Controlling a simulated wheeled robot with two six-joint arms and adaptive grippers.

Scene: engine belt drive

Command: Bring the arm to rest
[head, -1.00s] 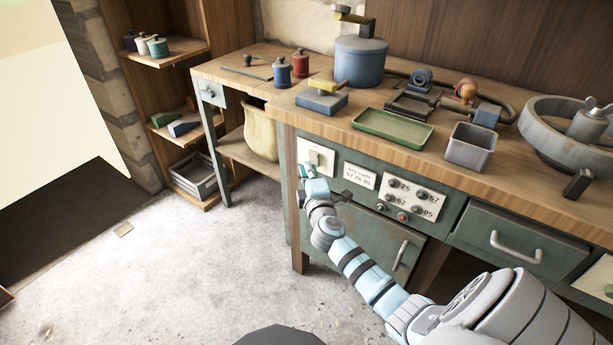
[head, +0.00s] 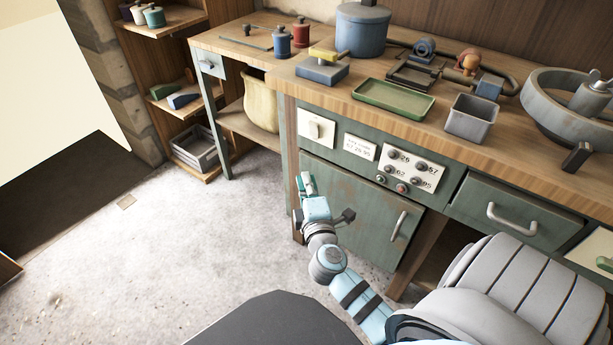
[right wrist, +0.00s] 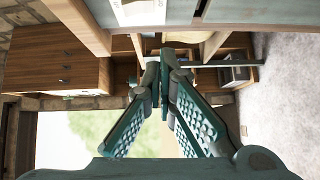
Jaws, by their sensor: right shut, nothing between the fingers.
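My right arm comes in from the lower right of the head view. Its gripper (head: 306,184) hangs in front of the green cabinet, near the bench's left leg and below the white switch plate (head: 317,129). In the right wrist view the gripper's two teal fingers (right wrist: 164,68) come together at the tips, with nothing between them. The switch plate also shows at the top of the wrist view (right wrist: 140,10), apart from the fingers. My left gripper is not in view.
The wooden workbench (head: 330,95) carries a green tray (head: 394,98), a grey bin (head: 471,118) and a blue pot (head: 362,30). Below the switch plate's level are a panel of knobs (head: 407,172) and a cabinet door (head: 360,205).

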